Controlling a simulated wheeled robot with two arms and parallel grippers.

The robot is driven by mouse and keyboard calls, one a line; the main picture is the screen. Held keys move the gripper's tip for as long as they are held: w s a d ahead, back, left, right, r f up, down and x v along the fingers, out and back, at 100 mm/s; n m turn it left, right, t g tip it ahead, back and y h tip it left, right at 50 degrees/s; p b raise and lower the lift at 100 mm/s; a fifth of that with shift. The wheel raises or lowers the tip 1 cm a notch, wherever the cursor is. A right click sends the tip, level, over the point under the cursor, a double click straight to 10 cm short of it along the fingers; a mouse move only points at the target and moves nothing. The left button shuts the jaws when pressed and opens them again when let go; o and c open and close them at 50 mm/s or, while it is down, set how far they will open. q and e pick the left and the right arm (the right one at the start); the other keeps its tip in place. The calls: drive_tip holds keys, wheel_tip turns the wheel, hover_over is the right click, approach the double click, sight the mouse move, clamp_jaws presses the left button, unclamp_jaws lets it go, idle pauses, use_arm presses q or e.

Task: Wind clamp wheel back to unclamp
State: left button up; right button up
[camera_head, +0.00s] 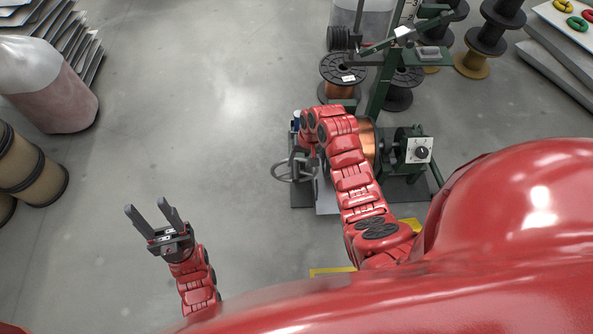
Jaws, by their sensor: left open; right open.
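The clamp wheel (281,179), a grey spoked handwheel, is on the left side of the green winding machine (383,95). My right arm reaches over the machine, and its gripper (299,158) is at the wheel. The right gripper is open, but its fingers overlap the wheel and are hard to make out; I cannot tell whether they touch it. A copper spool (367,145) sits in the machine, partly hidden behind my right arm. My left gripper (150,212) is open and empty over bare floor, well to the left of the wheel.
A control box with a dial (419,150) is on the machine's right. Several spools, including a copper-wound one (343,90), stand behind it. A wrapped bundle (50,85) and brown rolls (32,170) stand at the left. The grey floor (200,110) between is clear.

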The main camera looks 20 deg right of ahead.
drive_tip(key=f, duration=0.2)
drive_tip(key=a+f+b, duration=0.1)
drive_tip(key=f, duration=0.2)
drive_tip(key=shift+w+f, duration=0.2)
drive_tip(key=shift+f, duration=0.1)
clamp_jaws()
idle(1.1)
